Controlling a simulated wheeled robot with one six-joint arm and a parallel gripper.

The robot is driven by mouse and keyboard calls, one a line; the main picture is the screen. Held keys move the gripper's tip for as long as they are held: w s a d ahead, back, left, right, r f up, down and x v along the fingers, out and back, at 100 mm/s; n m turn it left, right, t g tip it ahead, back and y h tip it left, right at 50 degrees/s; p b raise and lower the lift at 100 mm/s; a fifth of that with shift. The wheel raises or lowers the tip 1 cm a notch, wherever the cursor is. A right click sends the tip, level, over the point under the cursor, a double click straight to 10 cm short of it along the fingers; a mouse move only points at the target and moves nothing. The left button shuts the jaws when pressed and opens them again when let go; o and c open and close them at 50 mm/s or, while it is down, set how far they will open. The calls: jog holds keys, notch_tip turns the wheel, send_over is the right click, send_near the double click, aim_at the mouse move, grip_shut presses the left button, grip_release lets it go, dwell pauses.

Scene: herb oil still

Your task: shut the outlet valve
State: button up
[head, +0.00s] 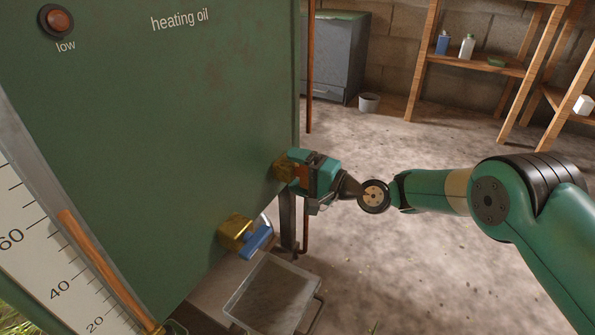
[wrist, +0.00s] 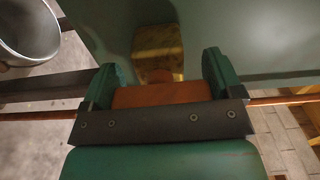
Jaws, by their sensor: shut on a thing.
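A green tank (head: 160,120) marked "heating oil" fills the left of the head view. A brass valve (head: 282,170) sits at its right edge; its brass body (wrist: 158,45) also shows in the wrist view. My gripper (head: 299,172) is shut on this valve's orange handle (wrist: 160,95), with one finger on each side. A second brass valve (head: 236,231) with a blue lever (head: 257,240) is lower on the tank, apart from my gripper. No label shows which is the outlet valve.
A grey open container (head: 270,292) stands below the blue-levered valve. A scale (head: 50,265) is at the lower left. A thin copper pipe (head: 310,65) runs upright behind the tank. A small bucket (head: 369,103) and wooden shelves (head: 480,65) stand far back. The floor to the right is clear.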

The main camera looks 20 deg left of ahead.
dwell(0.3)
jog(key=o, duration=0.7)
jog(key=d+b, duration=0.1)
jog(key=d, duration=0.4)
jog(key=s+d+b, duration=0.1)
jog(key=d, duration=0.5)
jog(key=d+b, duration=0.1)
jog(key=d, duration=0.5)
jog(key=shift+s+d+f, duration=0.1)
jog(key=shift+s+d, duration=0.05)
jog(key=shift+d, duration=0.05)
